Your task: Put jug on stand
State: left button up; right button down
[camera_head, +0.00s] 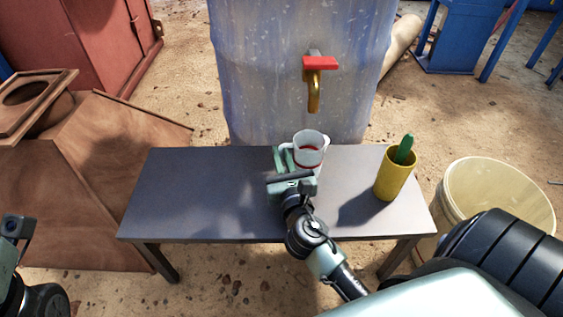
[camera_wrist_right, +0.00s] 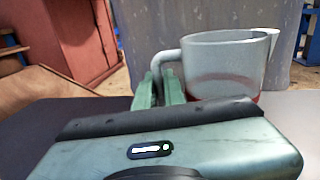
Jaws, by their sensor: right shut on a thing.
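A white jug (camera_head: 310,148) with a red band near its bottom is at the back edge of the dark table, below the tap of the big blue barrel. It also shows in the right wrist view (camera_wrist_right: 222,68), upright, with its handle to the left. My right gripper (camera_head: 283,160) is shut on the jug's handle; its green fingers (camera_wrist_right: 163,88) are at the handle in the wrist view. I cannot tell whether the jug's bottom touches the table. The table (camera_head: 210,195) is the low stand-like surface in view. My left gripper (camera_head: 14,228) is only partly visible at the left edge.
A yellow cup (camera_head: 393,176) with a green object (camera_head: 404,149) in it stands on the table's right side. The barrel (camera_head: 265,70) with a red-handled tap (camera_head: 318,64) stands behind. A cream bucket (camera_head: 495,195) is at the right. The table's left part is clear.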

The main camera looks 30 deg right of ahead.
jog(key=shift+f, duration=0.15)
jog(key=shift+f, duration=0.15)
jog(key=c, duration=1.5)
grip_release()
